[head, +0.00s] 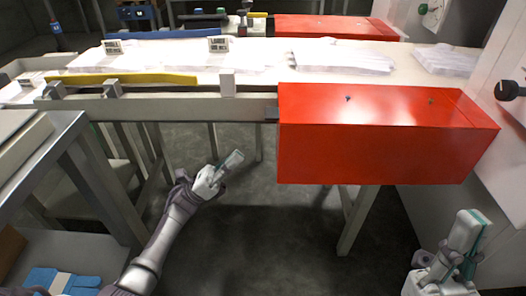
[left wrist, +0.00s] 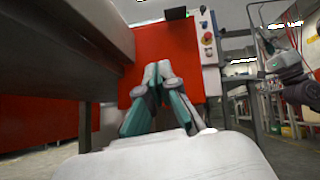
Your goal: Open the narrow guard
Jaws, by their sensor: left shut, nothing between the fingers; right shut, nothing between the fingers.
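A red box-shaped guard (head: 385,135) sits at the near side of the white conveyor, in the right half of the head view. Another red guard (head: 325,26) is at the conveyor's far side. I cannot tell which is the narrow one. My left gripper (head: 236,157) is shut and empty, below the conveyor edge and left of the near guard, apart from it. In the left wrist view its closed fingers (left wrist: 157,68) point toward a red panel (left wrist: 190,48). My right gripper (head: 476,219) is shut and empty at the lower right, below the near guard.
White film stacks (head: 343,61) lie on the conveyor (head: 270,78), with a yellow strip (head: 135,79) along its near side. A metal-edged table (head: 62,135) is at left, with blue gloves (head: 62,281) lower left. A white cabinet with a black knob (head: 507,90) is at right. Floor between is clear.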

